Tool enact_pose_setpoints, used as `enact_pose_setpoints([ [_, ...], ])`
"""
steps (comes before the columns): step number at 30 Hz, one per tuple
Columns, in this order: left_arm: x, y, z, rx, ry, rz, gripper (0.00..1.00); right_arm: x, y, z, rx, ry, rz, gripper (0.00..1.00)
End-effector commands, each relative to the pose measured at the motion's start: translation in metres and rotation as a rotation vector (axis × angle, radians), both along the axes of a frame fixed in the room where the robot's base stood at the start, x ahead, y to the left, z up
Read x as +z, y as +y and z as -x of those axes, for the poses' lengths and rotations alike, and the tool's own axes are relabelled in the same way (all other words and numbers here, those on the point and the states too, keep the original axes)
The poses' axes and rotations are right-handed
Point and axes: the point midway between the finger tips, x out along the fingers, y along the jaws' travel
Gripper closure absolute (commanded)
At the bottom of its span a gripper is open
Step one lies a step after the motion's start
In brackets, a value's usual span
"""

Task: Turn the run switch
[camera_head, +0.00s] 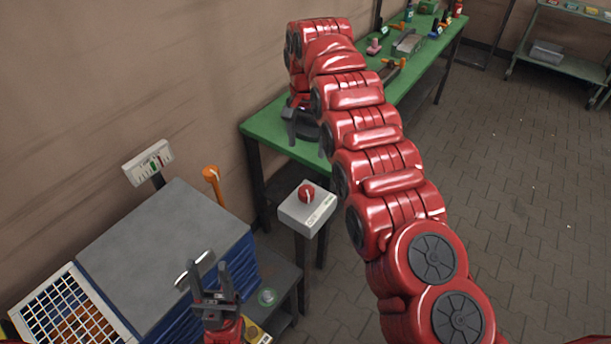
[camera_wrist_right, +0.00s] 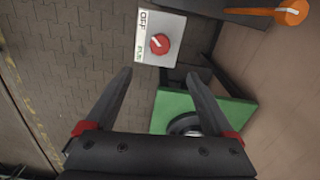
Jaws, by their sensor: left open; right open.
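The run switch is a red round knob (camera_head: 307,193) with a white pointer line, on top of a light grey box (camera_head: 318,214) on a dark post. In the right wrist view the knob (camera_wrist_right: 160,43) shows beside an OFF label and a second, smaller label. I cannot tell for certain which label the pointer faces. My right gripper (camera_wrist_right: 157,78) is open and empty, with the knob beyond its fingertips and apart from them. In the head view it hangs over the green bench's near end. My left gripper (camera_head: 209,268) is open at the lower left, apart from the switch.
The green bench (camera_head: 265,130) runs along the wall behind the switch, with tools at its far end. A blue cabinet with a grey top (camera_head: 165,255) stands left of the switch. An orange-headed handle (camera_head: 212,175) rises behind it. Paved floor (camera_head: 500,220) lies open at right.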

Motion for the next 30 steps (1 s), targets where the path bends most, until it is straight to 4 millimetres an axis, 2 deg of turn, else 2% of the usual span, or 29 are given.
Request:
enact_pose_setpoints([
  [7,-0.041,0.0,0.0,0.0,0.001,0.0,0.5,-0.041,0.0,0.0,-0.001,0.0,0.0,0.12],
  [12,-0.053,0.0,0.0,0.0,0.0,0.0,0.5,-0.068,-0.002,0.0,-0.001,0.001,0.0,0.12],
  [14,-0.044,0.0,0.0,0.0,0.0,0.0,0.5,-0.076,-0.003,-0.001,-0.001,0.002,0.003,0.12],
  [24,-0.027,0.0,0.0,0.0,0.0,0.0,0.5,-0.146,0.001,0.0,0.002,-0.001,-0.002,0.12],
  [30,-0.025,0.0,0.0,0.0,0.0,0.0,0.5,-0.17,0.001,0.0,0.001,-0.001,-0.002,0.12],
])
